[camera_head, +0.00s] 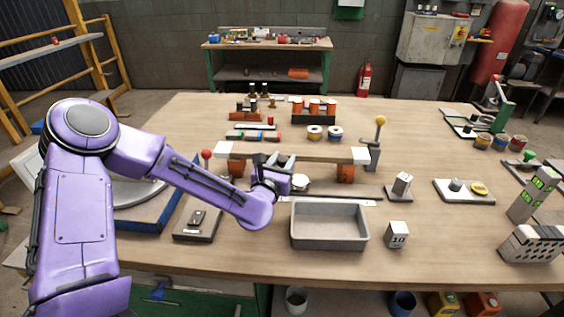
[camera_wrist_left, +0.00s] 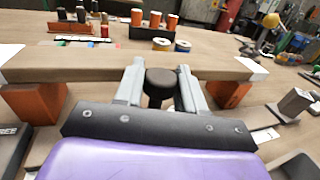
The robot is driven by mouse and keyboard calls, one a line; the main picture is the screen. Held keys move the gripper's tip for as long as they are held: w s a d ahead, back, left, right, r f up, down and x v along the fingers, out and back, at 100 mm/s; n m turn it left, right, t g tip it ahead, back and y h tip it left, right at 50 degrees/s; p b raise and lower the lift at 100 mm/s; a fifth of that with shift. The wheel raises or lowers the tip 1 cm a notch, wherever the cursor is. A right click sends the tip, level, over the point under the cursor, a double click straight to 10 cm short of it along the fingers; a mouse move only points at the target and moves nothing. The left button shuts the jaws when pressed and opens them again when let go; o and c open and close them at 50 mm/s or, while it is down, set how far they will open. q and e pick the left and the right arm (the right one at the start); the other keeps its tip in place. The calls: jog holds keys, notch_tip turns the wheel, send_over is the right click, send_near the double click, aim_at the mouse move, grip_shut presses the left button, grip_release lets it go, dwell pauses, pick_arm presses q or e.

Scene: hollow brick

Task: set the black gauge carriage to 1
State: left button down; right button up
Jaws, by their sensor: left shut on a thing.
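My left gripper (camera_head: 272,165) reaches in from the left to the wooden beam with pale ends (camera_head: 315,154). In the left wrist view its two grey fingers (camera_wrist_left: 161,72) are shut on a dark rounded knob (camera_wrist_left: 160,84), which appears to belong to the black gauge carriage. The knob stands upright between the fingers, close to the near side of the beam (camera_wrist_left: 90,64). The carriage's lower part and any scale marks are hidden behind the gripper body. My right gripper is in neither view.
Orange blocks (camera_head: 346,173) support the beam. A grey tray (camera_head: 330,240) stands in front, with a thin grey bar (camera_head: 335,199) behind it. A white block marked 10 (camera_head: 397,236) is to its right. A yellow-knobbed post (camera_head: 376,145) rises at the beam's right end.

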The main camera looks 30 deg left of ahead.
pick_arm(q)
jog(key=c, duration=0.8)
grip_release()
jog(key=s, duration=0.3)
jog(key=s+d+p, duration=0.1)
jog(key=s, duration=0.3)
jog(key=s+d+p, duration=0.1)
jog(key=s, duration=0.2)
jog(key=shift+s, duration=0.25)
